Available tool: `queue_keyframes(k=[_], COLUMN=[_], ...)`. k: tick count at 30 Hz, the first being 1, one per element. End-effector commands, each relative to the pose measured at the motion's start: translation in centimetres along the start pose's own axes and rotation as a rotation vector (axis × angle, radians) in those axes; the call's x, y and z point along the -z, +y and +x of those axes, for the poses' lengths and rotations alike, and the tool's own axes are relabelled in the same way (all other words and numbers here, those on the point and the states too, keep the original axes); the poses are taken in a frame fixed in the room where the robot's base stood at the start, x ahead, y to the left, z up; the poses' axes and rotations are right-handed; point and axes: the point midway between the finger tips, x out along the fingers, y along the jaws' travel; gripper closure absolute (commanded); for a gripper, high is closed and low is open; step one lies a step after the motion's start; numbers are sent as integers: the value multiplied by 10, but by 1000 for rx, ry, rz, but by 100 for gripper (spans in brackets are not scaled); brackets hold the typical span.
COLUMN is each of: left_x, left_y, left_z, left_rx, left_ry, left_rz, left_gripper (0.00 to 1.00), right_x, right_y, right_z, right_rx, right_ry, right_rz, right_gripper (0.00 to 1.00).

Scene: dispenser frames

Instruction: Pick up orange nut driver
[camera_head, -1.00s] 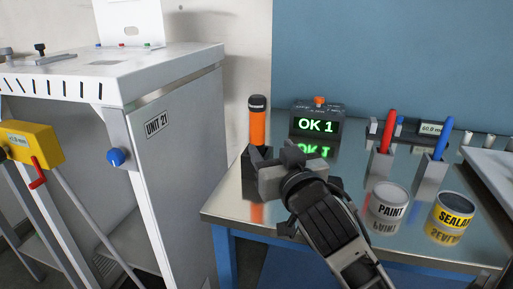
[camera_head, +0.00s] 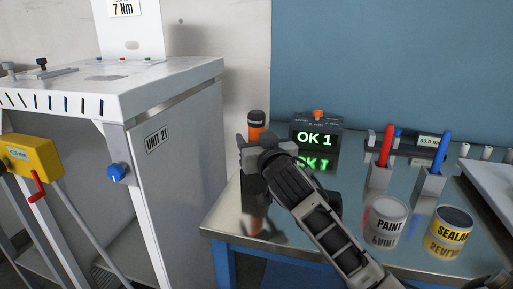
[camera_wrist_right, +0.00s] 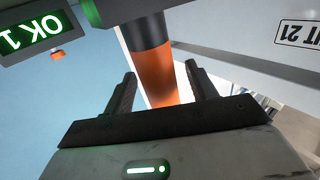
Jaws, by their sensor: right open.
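The orange nut driver (camera_head: 256,127) has an orange body and a dark top. It stands upright at the left back of the metal table, and my right gripper hides its lower part in the head view. In the right wrist view the nut driver (camera_wrist_right: 157,72) shows between the two fingers. My right gripper (camera_head: 243,145) is open, with its fingers (camera_wrist_right: 160,85) apart on either side of the orange body. I cannot tell whether they touch it. My left gripper is not in view.
A display box (camera_head: 316,135) reading OK 1 stands right of the driver. Paint (camera_head: 388,222) and sealant (camera_head: 451,233) cans stand at the table's front right, near holders with red (camera_head: 387,146) and blue (camera_head: 438,152) tools. The Unit 21 cabinet (camera_head: 180,170) stands left.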

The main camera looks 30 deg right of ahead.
Motion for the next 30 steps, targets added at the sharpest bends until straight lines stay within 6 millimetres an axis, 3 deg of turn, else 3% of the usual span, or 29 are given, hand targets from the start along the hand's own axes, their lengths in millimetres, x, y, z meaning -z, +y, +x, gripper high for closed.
queue_keyframes(k=[4, 9, 12, 20, 25, 30], left_x=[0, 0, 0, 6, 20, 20], left_y=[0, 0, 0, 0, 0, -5], left_z=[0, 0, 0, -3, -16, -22], left_rx=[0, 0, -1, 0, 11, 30], left_ry=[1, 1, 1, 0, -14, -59], left_rz=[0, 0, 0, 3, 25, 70], left_gripper=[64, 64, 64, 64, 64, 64], right_x=[0, 0, 2, 8, 34, 66], right_y=[0, 0, 0, 0, 0, 0], right_z=[0, 0, -1, -1, -1, -1], right_rx=[0, 0, 0, 0, 0, 0], right_ry=[0, 0, 5, 5, 5, 5], right_rz=[0, -1, 0, 0, 1, 1], right_gripper=[46, 93, 99, 99, 99, 99])
